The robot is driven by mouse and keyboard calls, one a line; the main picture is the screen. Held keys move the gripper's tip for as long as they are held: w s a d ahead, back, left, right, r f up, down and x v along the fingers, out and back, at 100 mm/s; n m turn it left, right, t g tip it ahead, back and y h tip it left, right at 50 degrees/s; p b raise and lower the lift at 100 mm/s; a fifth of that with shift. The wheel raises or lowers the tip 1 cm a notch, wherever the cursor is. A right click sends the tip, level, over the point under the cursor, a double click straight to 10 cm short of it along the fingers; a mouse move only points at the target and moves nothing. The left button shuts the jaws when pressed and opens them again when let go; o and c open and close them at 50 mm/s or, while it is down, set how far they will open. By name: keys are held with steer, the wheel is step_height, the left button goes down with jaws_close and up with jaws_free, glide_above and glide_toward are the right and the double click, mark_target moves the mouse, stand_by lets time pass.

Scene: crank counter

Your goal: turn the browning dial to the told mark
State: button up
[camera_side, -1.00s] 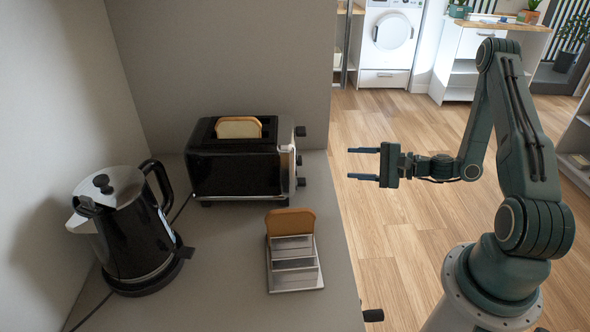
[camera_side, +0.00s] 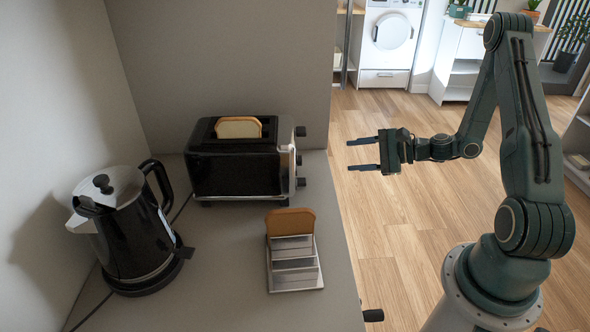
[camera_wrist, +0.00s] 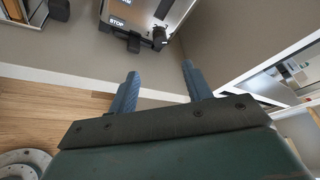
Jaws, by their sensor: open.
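The black toaster (camera_side: 235,175) stands on the counter with a slice of bread (camera_side: 238,127) in its top. Dark controls stick out of its right end, an upper one (camera_side: 300,131) and a lower one (camera_side: 301,182). In the wrist view, the toaster's end panel (camera_wrist: 150,12) shows at the top edge, with a STOP label and a small dark knob (camera_wrist: 159,36). Which control is the browning dial, and its marks, I cannot tell. My gripper (camera_side: 352,155) is open and empty, right of the toaster and apart from it. Its fingers also show in the wrist view (camera_wrist: 160,72).
A black kettle (camera_side: 130,230) stands at the left of the counter. A metal rack (camera_side: 294,265) with a slice of bread (camera_side: 290,222) sits in front of the toaster. A dark knob (camera_side: 373,315) juts from the counter's front edge. Space right of the toaster is clear.

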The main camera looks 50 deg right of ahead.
mark_target(299, 160)
steer(key=shift+d+r, duration=0.1)
steer(key=shift+w, duration=0.15)
steer(key=shift+x, duration=6.85)
steer(key=c, duration=1)
steer(key=shift+o, duration=0.2)
